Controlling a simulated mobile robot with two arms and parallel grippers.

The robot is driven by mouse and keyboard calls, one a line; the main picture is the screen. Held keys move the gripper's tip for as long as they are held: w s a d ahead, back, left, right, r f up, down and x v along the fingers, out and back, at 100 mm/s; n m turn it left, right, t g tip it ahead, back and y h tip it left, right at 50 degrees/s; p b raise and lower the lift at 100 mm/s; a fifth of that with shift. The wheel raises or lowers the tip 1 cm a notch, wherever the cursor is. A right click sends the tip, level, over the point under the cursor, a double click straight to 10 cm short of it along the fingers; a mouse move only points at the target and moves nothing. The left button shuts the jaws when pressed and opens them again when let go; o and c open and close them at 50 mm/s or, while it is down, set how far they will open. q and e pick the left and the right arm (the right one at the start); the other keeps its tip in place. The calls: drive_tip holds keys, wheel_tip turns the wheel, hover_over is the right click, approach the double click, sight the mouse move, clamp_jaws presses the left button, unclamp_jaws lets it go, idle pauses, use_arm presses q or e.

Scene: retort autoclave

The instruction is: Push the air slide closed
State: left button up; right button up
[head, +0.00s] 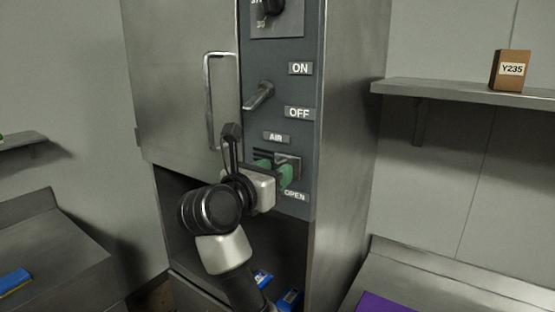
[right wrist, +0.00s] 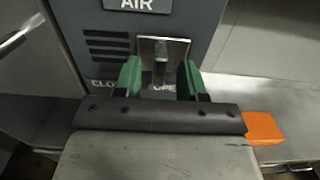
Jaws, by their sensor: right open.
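The air slide (head: 293,162) is a small metal plate on the grey control panel, below the AIR label (head: 275,137). In the right wrist view the slide (right wrist: 176,46) sits to the right of dark vent slots (right wrist: 106,50), which are uncovered. A small tab (right wrist: 160,68) shows on its lower part. My right gripper (head: 275,170) is open in front of the slide. In the right wrist view its green fingertips (right wrist: 160,77) stand on either side of the tab. I cannot tell whether they touch it. My left gripper is not in view.
A lever (head: 258,97) sits between the ON and OFF labels. A door handle (head: 209,100) stands left of the panel. A shelf (head: 450,92) with a Y235 box (head: 510,70) is at the right. Blue packets (head: 290,299) lie in the opening below.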

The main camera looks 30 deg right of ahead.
drive_tip(key=shift+w+d+r, duration=0.1)
drive_tip(key=shift+w+d, duration=0.15)
drive_tip(key=shift+d, duration=0.45)
drive_tip(key=shift+c, duration=0.3)
clamp_jaws()
